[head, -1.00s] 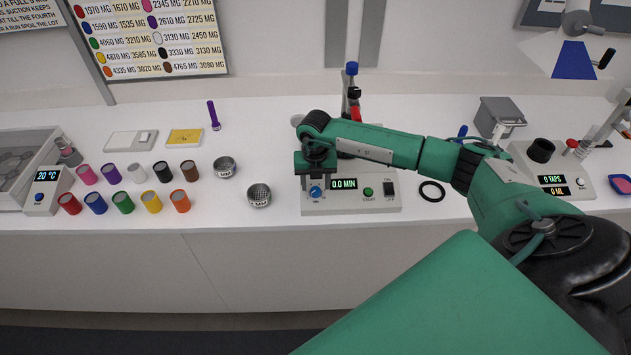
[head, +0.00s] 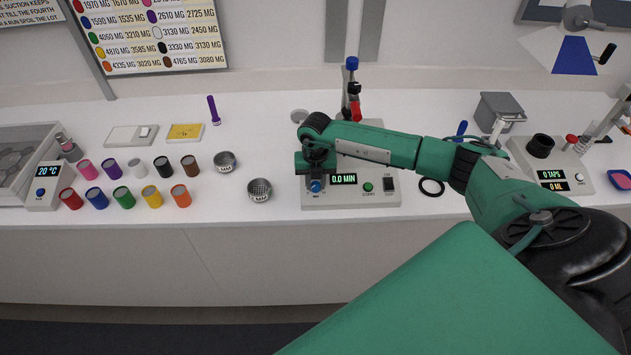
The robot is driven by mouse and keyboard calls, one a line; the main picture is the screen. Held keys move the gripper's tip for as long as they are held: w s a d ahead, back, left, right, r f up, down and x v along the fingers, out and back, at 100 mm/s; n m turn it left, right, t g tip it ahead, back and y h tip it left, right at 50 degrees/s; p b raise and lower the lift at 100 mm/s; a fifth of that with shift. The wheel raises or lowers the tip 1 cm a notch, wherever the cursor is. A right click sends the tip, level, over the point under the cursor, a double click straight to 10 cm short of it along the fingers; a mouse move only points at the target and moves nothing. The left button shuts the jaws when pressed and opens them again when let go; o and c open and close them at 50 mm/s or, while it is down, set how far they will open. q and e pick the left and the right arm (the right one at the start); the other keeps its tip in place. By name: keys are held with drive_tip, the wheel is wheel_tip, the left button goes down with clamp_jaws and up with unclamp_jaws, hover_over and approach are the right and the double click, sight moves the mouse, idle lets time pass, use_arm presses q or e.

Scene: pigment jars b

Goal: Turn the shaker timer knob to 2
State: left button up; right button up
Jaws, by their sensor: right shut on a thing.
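The shaker (head: 385,170) is a grey box on the bench with a display (head: 343,179) that reads 0.0 MIN. Its blue timer knob (head: 315,187) sits at the left of the front panel. My right gripper (head: 315,182) points down at the knob from above and is shut on it; the fingers are small and partly hidden by the wrist. The knob's pointer direction is too small to read. A green button (head: 367,186) and a switch (head: 389,184) are to the right of the display. My left gripper is not in view.
A clamp stand with a red part (head: 355,110) rises behind. The bench front is clear.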

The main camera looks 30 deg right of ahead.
drive_tip(key=m+b, duration=0.1)
drive_tip(key=m+y+b, duration=0.1)
drive_tip(key=m, duration=0.1)
drive_tip(key=shift+s+d+f+m+t+b, duration=0.1)
drive_tip(key=shift+f+m+t+b, duration=0.05)
drive_tip(key=shift+m+t+b, duration=0.2)
drive_tip(key=m+t+b, duration=0.1)
drive_tip(key=m, duration=0.2)
drive_tip(key=shift+y, duration=0.3)
drive_tip(key=shift+s+d+m+t+b, duration=0.1)
drive_tip(key=shift+m+t+b, duration=0.35)
drive_tip(key=shift+m+b, duration=0.5)
drive_tip(key=shift+m, duration=0.3)
drive_tip(key=o, duration=1)
drive_tip(key=shift+r, duration=0.2)
